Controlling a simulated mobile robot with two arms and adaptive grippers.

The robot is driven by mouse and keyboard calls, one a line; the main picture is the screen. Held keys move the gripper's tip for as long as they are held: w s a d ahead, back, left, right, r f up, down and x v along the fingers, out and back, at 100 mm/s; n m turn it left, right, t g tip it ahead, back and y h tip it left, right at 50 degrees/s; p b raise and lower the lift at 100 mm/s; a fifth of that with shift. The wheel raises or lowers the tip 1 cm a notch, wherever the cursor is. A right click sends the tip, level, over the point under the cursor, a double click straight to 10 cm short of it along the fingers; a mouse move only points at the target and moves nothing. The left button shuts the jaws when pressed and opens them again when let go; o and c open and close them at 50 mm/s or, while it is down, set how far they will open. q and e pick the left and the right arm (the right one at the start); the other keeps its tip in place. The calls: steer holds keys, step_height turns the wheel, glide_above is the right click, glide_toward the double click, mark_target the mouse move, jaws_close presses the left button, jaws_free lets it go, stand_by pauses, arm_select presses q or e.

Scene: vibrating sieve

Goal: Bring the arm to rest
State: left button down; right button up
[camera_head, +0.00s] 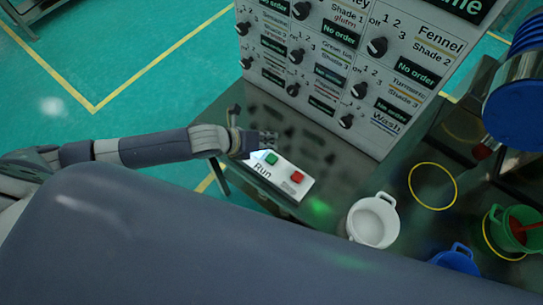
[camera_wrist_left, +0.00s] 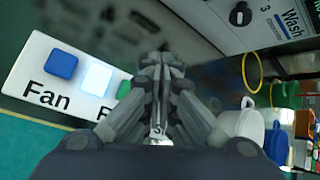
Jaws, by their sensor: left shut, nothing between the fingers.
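My left gripper (camera_head: 268,141) is shut and empty. It is just above the far edge of the white button box (camera_head: 297,186), close to the green button (camera_head: 271,158). I cannot tell whether it touches the box. My left arm reaches in from the left. The box also has a red button (camera_head: 298,177) and the word "Run". In the left wrist view the shut fingers (camera_wrist_left: 160,68) point away over the dark table, with a blue button (camera_wrist_left: 61,65) over "Fan" and a white button (camera_wrist_left: 96,78) to their left. My right gripper is not in view.
A panel with several knobs (camera_head: 350,60) stands behind the box. A white mug (camera_head: 373,222), a blue mug (camera_head: 456,259) and a green mug (camera_head: 512,232) are at the right, near a yellow ring (camera_head: 433,164). A blue drum (camera_head: 515,105) is at far right. Green floor at left is clear.

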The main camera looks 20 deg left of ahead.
arm_select(q)
steer(key=shift+s+d, duration=0.1)
stand_by(0.3)
steer(key=s+d+r+n+y, duration=0.1)
steer(key=s+d+r+n, duration=0.4)
steer(key=n, duration=0.9)
steer(key=s+a+f+n+g+y, duration=0.2)
steer(key=s+a+n+g+y, duration=0.2)
steer(key=s+a+n, duration=1.2)
steer(key=d+f+n+g+b, duration=0.1)
steer(key=d+f+b, duration=0.15)
steer(key=f, duration=1.35)
steer(key=d+f+n+b, duration=0.1)
steer(key=d+f+b, duration=0.15)
steer(key=f, duration=1.25)
steer(key=s+a+f+b, duration=0.1)
steer(key=s+f+b, duration=0.1)
steer(key=s+f, duration=0.6)
steer(key=s+a+f+g+b, duration=0.1)
steer(key=s+a+f, duration=0.1)
steer(key=s+f, duration=0.6)
step_height(320, 180, down, 3)
steer(key=shift+s+a+f+y+b, duration=0.15)
steer(key=shift+s+a+y+b, duration=0.15)
steer(key=shift+b, duration=0.05)
